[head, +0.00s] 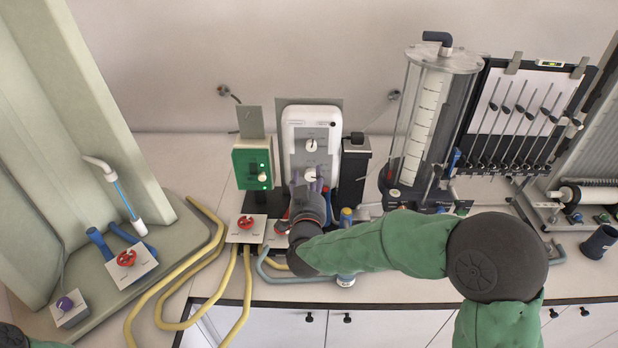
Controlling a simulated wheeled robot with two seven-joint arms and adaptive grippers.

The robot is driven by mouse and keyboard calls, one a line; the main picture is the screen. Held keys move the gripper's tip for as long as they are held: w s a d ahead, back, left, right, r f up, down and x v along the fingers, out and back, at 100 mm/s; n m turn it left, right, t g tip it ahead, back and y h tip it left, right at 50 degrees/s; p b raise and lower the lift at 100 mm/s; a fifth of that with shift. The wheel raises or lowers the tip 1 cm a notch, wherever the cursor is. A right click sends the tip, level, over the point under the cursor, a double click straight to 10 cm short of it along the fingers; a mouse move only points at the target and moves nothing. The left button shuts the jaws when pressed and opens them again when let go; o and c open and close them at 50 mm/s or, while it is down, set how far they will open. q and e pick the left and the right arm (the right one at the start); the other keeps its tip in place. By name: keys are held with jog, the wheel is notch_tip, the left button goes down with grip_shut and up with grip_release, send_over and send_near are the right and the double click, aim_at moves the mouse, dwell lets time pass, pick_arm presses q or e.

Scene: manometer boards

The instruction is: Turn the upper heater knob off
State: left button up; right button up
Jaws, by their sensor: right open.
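A white upright panel (297,122) with rounded corners stands at the back of the bench and carries two white knobs, one above the other. The upper knob (312,145) is in clear view, with nothing over it. The lower knob (311,173) sits just below it and is partly covered by my fingers. My right gripper (312,187) is open, its purple fingers pointing up at the panel around the lower knob. I cannot tell whether they touch it. The pointer direction on the knobs is too small to read surely. My left gripper is not in view.
A green box (252,163) with a knob stands left of the panel, and a black box (354,165) stands right. A clear cylinder (420,115) is further right. Red valves (246,222) and yellow hoses (205,255) lie in front.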

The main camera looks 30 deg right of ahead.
aim_at(311, 149)
jog(key=w+d, duration=0.2)
jog(key=w, duration=0.1)
jog(key=w+d+n+p, duration=0.1)
jog(key=w+d, duration=0.1)
jog(key=w, duration=0.2)
jog(key=w+d+n+p, duration=0.1)
jog(key=w+d, duration=0.2)
jog(key=w, duration=0.1)
jog(key=shift+r, duration=0.25)
dwell(0.3)
jog(key=shift+n, duration=0.3)
grip_shut()
